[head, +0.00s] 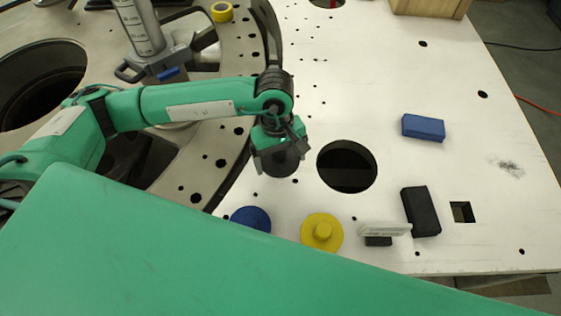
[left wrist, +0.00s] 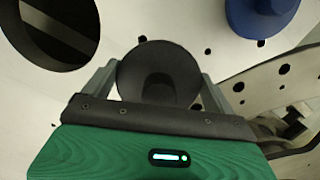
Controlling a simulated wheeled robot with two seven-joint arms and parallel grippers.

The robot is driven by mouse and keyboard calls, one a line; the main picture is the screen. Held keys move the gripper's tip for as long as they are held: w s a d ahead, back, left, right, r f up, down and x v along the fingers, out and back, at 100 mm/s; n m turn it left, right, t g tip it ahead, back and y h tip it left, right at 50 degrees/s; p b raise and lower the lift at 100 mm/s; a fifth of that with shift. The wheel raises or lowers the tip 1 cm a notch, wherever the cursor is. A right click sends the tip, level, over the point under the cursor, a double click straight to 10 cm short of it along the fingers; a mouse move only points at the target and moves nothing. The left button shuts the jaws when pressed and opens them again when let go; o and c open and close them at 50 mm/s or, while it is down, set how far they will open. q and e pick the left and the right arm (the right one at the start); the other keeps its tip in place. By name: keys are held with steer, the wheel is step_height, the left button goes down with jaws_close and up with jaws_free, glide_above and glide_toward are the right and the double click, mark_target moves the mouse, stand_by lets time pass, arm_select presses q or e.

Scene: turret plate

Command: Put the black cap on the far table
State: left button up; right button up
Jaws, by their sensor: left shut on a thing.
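The black cap (head: 279,163) is held by my left gripper (head: 280,145) above the white table, just left of a large round hole. In the left wrist view the round black cap (left wrist: 158,72) sits between the two grey fingers of the left gripper (left wrist: 159,85), which are shut on it. Its underside and any gap to the surface are hard to judge. My right gripper is not in view. I cannot tell which surface is the far table.
A blue cap (head: 251,218) and a yellow cap (head: 322,232) lie at the table's near side. A black block (head: 421,211), a blue block (head: 423,127) and a pale-handled object (head: 385,229) lie to the right. Yellow tape (head: 221,11) lies on the round metal plate (head: 192,148).

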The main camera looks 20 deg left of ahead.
mark_target(281, 167)
arm_select(q)
step_height(281, 167, down, 4)
steer(key=shift+r+p, duration=0.1)
steer(key=shift+p, duration=0.7)
steer(key=shift+f, duration=0.3)
steer(key=shift+f+b, duration=0.25)
steer(key=shift+b, duration=0.1)
steer(key=o, duration=0.9)
steer(key=shift+r, duration=0.1)
steer(key=shift+c, duration=0.2)
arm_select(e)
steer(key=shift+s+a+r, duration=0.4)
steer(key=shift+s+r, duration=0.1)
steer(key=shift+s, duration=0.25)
arm_select(q)
steer(key=shift+r, duration=0.1)
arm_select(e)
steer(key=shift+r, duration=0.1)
